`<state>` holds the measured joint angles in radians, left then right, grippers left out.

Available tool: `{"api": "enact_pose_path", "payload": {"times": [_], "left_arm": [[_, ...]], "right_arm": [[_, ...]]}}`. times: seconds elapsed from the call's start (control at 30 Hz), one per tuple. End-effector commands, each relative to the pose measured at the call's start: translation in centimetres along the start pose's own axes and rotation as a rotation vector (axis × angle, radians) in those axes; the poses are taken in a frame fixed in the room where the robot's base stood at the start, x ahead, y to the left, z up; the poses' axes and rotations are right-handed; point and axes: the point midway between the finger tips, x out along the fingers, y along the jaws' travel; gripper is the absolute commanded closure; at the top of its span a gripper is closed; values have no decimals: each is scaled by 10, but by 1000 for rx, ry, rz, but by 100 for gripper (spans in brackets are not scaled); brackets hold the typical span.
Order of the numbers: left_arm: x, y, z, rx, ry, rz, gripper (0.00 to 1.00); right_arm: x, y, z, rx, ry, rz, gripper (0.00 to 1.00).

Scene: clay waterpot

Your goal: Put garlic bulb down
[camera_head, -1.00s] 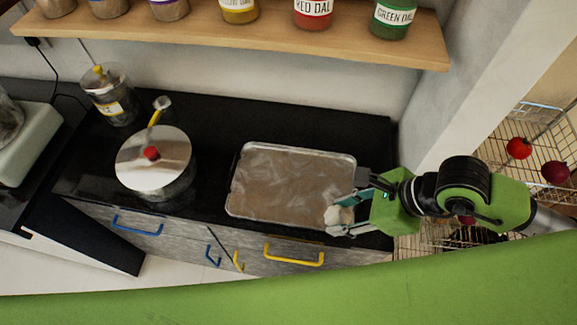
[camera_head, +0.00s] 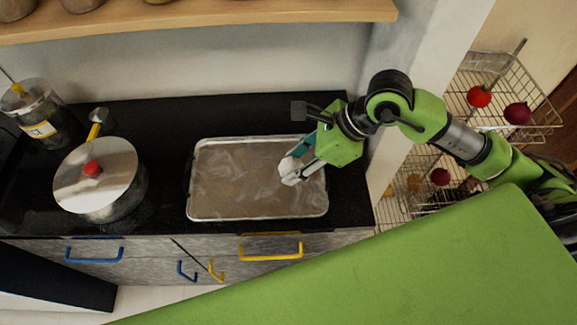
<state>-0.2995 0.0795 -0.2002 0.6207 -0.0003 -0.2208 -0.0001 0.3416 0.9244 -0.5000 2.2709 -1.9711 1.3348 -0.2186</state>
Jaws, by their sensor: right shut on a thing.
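The garlic bulb (camera_head: 290,170) is small and whitish. It sits between the fingers of my right gripper (camera_head: 293,172), which is shut on it. The gripper and bulb are over the right part of a metal tray (camera_head: 230,205) on the black counter. I cannot tell whether the bulb touches the tray. The rest of the tray looks empty. My left gripper is out of view.
A pot with a shiny lid and red knob (camera_head: 92,168) stands left of the tray. A glass jar (camera_head: 36,112) is behind it. A wire rack (camera_head: 500,95) with red produce stands at right. A wooden shelf (camera_head: 220,22) runs above the counter.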

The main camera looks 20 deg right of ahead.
Motion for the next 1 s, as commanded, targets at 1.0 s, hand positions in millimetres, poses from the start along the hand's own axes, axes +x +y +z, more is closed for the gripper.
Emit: {"api": "enact_pose_path", "payload": {"times": [1.0], "left_arm": [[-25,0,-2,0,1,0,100]], "right_arm": [[86,-41,-30,-1,1,0,82]]}}
